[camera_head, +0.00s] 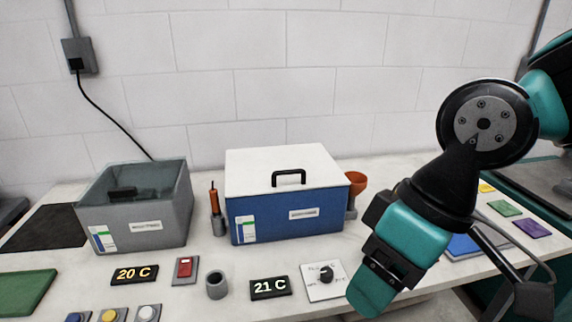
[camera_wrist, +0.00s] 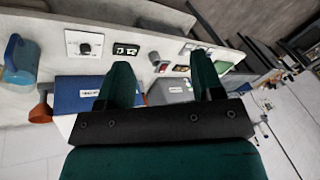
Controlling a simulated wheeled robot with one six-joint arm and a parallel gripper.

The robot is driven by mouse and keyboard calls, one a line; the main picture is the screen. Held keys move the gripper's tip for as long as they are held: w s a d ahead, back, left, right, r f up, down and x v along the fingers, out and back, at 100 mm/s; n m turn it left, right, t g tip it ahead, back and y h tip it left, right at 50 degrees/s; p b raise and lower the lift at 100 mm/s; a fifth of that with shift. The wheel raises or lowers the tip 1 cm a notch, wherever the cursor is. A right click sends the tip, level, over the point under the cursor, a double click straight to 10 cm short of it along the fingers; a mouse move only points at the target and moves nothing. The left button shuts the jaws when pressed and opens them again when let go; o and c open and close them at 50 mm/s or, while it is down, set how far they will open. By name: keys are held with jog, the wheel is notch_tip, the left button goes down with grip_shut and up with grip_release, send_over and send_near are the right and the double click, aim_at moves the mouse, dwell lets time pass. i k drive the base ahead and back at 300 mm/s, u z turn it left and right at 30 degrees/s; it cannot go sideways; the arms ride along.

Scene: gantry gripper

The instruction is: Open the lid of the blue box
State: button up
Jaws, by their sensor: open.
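The blue box (camera_head: 270,222) stands near the middle of the table in the head view. Its white lid (camera_head: 250,165) lies flat on top, shut, with a black handle (camera_head: 289,176) standing up from it. The blue box also shows in the wrist view (camera_wrist: 82,88), partly hidden behind a finger. My gripper (camera_head: 369,288) is to the right of the box and in front of it, apart from the lid and handle. In the wrist view my gripper (camera_wrist: 164,78) has its two teal fingers spread wide, with nothing held between them.
A grey box (camera_head: 143,222) with a see-through top stands left. An orange-handled tool (camera_head: 214,205) in a holder and an orange funnel (camera_head: 355,183) flank the blue box. Displays, a switch, a grey cup (camera_head: 217,285) and a dial plate (camera_head: 324,281) lie in front. A wall stands behind.

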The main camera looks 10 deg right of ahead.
aim_at(254, 170)
jog(key=z, duration=0.05)
jog(key=k, duration=0.45)
jog(key=u, duration=0.3)
jog(key=i, duration=1.5)
jog(key=z, duration=0.65)
